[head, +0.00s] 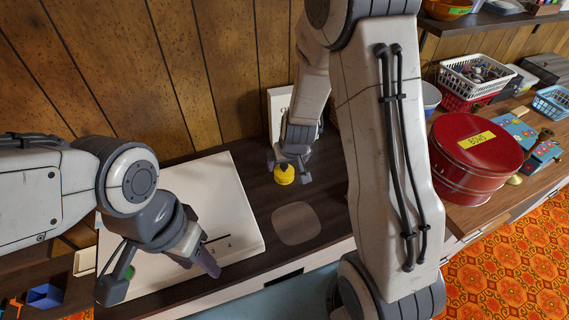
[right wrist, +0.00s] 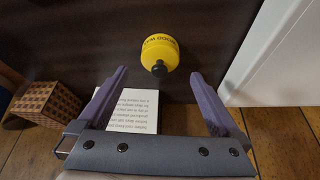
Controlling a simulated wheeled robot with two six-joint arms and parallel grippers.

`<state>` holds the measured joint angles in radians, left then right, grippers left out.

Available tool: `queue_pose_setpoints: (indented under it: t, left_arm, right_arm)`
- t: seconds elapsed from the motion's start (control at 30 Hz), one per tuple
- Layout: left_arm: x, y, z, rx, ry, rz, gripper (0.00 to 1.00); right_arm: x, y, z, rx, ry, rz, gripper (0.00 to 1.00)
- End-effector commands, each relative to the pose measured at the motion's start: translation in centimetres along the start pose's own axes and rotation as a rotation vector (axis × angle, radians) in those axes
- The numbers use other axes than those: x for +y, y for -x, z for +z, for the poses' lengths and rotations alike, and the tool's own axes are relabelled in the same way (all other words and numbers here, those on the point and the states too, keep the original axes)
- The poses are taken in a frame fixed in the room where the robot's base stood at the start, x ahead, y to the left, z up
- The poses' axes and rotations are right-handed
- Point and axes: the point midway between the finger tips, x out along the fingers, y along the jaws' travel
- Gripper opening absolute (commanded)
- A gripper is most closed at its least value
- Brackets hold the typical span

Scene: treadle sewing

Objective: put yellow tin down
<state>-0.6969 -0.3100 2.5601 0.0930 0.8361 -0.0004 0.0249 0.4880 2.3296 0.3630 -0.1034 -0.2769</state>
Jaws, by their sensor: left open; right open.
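The yellow tin (head: 284,175) is on the dark tabletop near the back, just below my right gripper (head: 291,158) in the head view. In the right wrist view the yellow tin (right wrist: 160,52) shows dark lettering and a black cap facing the camera's lower edge. My right gripper (right wrist: 158,73) is open, its two purple fingers spread with the tin just beyond their tips and visible space on both sides. My left gripper (head: 163,272) is open and empty, over the white board at left.
The white board (head: 228,205) lies left of the tin. A pale rounded patch (head: 296,223) marks the dark tabletop (head: 255,180) in front of it. A printed card (right wrist: 135,108) and woven basket (right wrist: 47,102) are near the right gripper. A red round tin (head: 475,150) stands right.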

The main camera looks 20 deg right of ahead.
Motion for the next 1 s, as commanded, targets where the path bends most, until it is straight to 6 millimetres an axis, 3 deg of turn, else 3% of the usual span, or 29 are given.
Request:
queue_pose_setpoints:
  t: [0.03,0.1,0.33,0.47,0.6,0.7,0.83,1.0]
  left_arm:
    - [0.1,1.3,-0.1,0.000,0.000,0.000,0.50]
    - [0.1,1.9,-0.1,0.000,0.000,0.000,0.50]
    - [0.2,3.0,-0.2,0.000,0.000,0.000,0.50]
    - [0.2,3.0,-0.2,0.000,0.000,0.000,0.50]
    - [0.2,2.9,-0.2,0.000,0.000,0.000,0.50]
    - [0.2,2.9,-0.2,0.000,0.000,0.000,0.50]
    - [0.2,2.9,-0.2,0.000,0.000,0.000,0.50]
    - [0.2,2.9,-0.2,0.000,0.000,0.000,0.50]
  right_arm:
    - [0.0,1.7,-0.3,0.001,0.001,0.000,1.00]
    - [0.0,2.9,-0.3,0.001,0.000,0.000,1.00]
    - [-0.4,5.1,0.0,-0.003,0.007,-0.007,1.00]
    - [-4.4,7.9,1.0,-0.033,0.090,-0.082,1.00]
    - [-11.4,14.5,5.6,-0.135,0.289,-0.220,1.00]
    - [-13.8,19.4,10.3,-0.225,0.447,-0.271,1.00]
    - [-13.8,24.1,15.3,-0.315,0.611,-0.276,1.00]
    - [-12.6,26.8,18.3,-0.370,0.715,-0.251,1.00]
